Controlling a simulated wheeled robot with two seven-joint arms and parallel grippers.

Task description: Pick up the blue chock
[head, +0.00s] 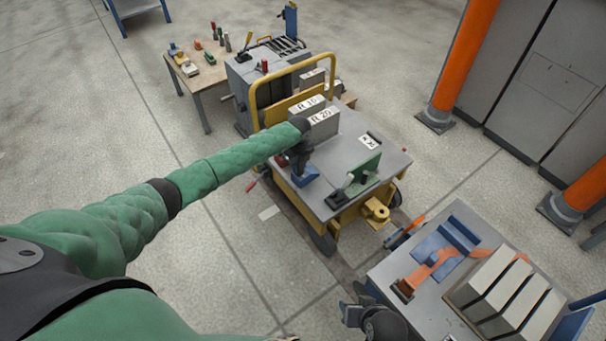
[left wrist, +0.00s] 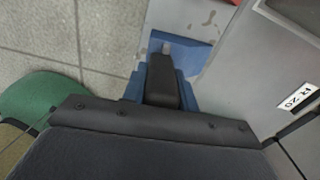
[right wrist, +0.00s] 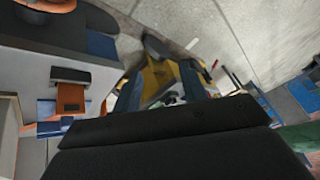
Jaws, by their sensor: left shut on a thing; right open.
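The blue chock (head: 306,177) is at the near left edge of the grey cart top, under my left gripper (head: 300,160). In the left wrist view the blue chock (left wrist: 180,50) shows beyond and around the dark finger, close to the worn grey surface. My left gripper (left wrist: 163,80) is shut on it. I cannot tell whether the chock touches the cart top. My right gripper (head: 365,307) is open, low in the head view beside the near right table. In the right wrist view the right gripper's (right wrist: 165,85) blue-grey fingers are apart, with the yellow cart beyond them.
The cart top (head: 345,150) carries blocks marked R 10 and R 20 (head: 324,117), a green part (head: 362,172) and a yellow rail (head: 333,75). The near right table (head: 440,305) holds a blue and orange fixture (head: 447,250) and several grey bars. Orange posts (head: 466,52) stand right.

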